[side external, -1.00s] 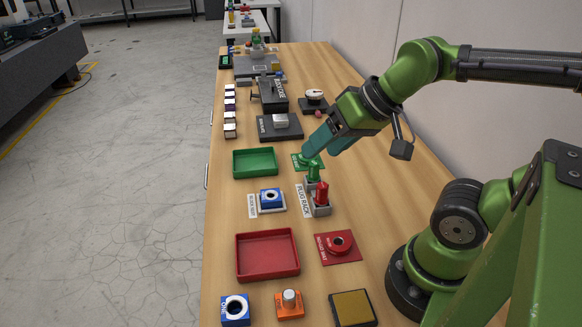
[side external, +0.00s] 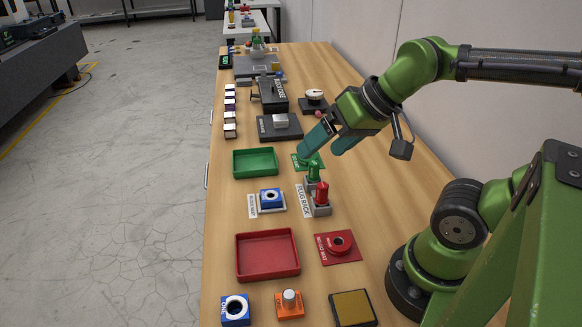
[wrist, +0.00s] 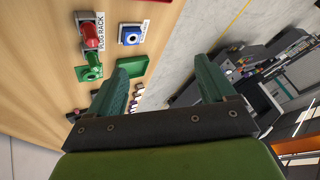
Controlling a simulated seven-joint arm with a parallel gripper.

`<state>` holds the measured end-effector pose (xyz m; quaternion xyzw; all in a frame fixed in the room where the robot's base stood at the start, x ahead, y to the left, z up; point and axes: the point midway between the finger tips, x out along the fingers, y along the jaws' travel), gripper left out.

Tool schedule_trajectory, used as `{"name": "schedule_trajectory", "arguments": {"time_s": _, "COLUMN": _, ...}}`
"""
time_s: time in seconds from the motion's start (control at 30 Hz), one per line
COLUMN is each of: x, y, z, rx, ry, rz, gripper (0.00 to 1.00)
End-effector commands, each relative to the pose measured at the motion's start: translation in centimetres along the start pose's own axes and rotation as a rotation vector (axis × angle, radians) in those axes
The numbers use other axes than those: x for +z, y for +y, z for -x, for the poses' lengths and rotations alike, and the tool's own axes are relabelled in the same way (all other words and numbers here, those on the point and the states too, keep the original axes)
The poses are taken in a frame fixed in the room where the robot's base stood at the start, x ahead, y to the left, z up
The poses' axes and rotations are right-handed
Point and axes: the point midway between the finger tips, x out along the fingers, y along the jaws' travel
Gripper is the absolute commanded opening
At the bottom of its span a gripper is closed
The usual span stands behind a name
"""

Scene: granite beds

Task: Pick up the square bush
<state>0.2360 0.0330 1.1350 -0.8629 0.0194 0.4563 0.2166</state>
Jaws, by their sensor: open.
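A blue square block with a round dark hole (side external: 270,196), which looks like the square bush, sits on a small white plate left of the plug rack. It also shows in the wrist view (wrist: 132,35), near the top. A second blue block with a white-rimmed hole (side external: 236,309) stands at the near left edge, so I cannot be sure which is meant. My gripper (side external: 321,150) is open and empty, above the green plate, behind and to the right of the first blue block. Its two teal fingers also show in the wrist view (wrist: 166,62).
The plug rack (side external: 327,209) holds upright red and green plugs close below my gripper. A green tray (side external: 255,175) and a red tray (side external: 267,275) lie along the left. A red plate (side external: 350,257) lies right. Dark fixtures (side external: 293,133) stand further back.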

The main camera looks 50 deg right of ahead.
Motion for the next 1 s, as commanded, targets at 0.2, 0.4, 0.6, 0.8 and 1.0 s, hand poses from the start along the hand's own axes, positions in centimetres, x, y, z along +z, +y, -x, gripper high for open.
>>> {"name": "schedule_trajectory", "arguments": {"time_s": 0.2, "x": -0.7, "y": 0.2, "z": -2.4, "rx": 0.041, "ry": -0.100, "rz": -0.013, "gripper": 0.83}}
{"name": "schedule_trajectory", "arguments": {"time_s": 0.4, "x": -4.4, "y": 0.4, "z": -6.3, "rx": 0.143, "ry": -0.255, "rz": -0.083, "gripper": 0.83}}
{"name": "schedule_trajectory", "arguments": {"time_s": 0.6, "x": -8.0, "y": 1.4, "z": -11.3, "rx": 0.290, "ry": -0.385, "rz": -0.195, "gripper": 0.83}}
{"name": "schedule_trajectory", "arguments": {"time_s": 0.8, "x": -10.8, "y": 2.5, "z": -14.9, "rx": 0.432, "ry": -0.445, "rz": -0.312, "gripper": 0.83}}
{"name": "schedule_trajectory", "arguments": {"time_s": 1.0, "x": -12.1, "y": 2.6, "z": -14.8, "rx": 0.491, "ry": -0.435, "rz": -0.409, "gripper": 0.83}}
